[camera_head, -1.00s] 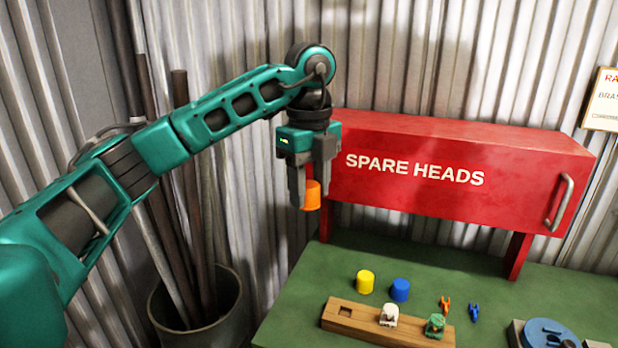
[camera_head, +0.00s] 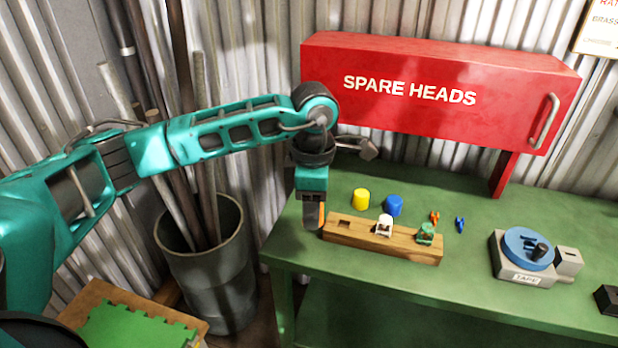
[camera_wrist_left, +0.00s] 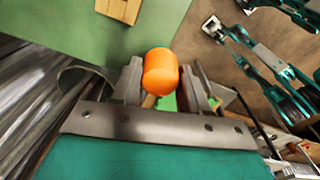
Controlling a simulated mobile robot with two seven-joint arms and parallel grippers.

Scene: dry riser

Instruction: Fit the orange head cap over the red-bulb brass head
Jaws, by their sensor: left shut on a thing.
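My left gripper (camera_head: 313,218) is shut on the orange head cap. In the head view only a thin orange strip of the cap (camera_head: 321,214) shows past the fingers, near the left end of a wooden rack (camera_head: 352,240). In the left wrist view the orange cap (camera_wrist_left: 160,72) is held between the fingertips (camera_wrist_left: 162,86). The rack has an empty square hole at its left; a white-topped head (camera_head: 384,225) and a green-topped head (camera_head: 426,233) sit farther right. I cannot make out a red-bulb brass head.
A yellow cap (camera_head: 361,199) and a blue cap (camera_head: 393,205) stand behind the rack on the green bench (camera_head: 380,276). Small orange and blue clips lie at right, beside a tape dispenser (camera_head: 522,262). The red SPARE HEADS cabinet (camera_head: 430,90) is behind; a pipe bin (camera_head: 212,275) is at left.

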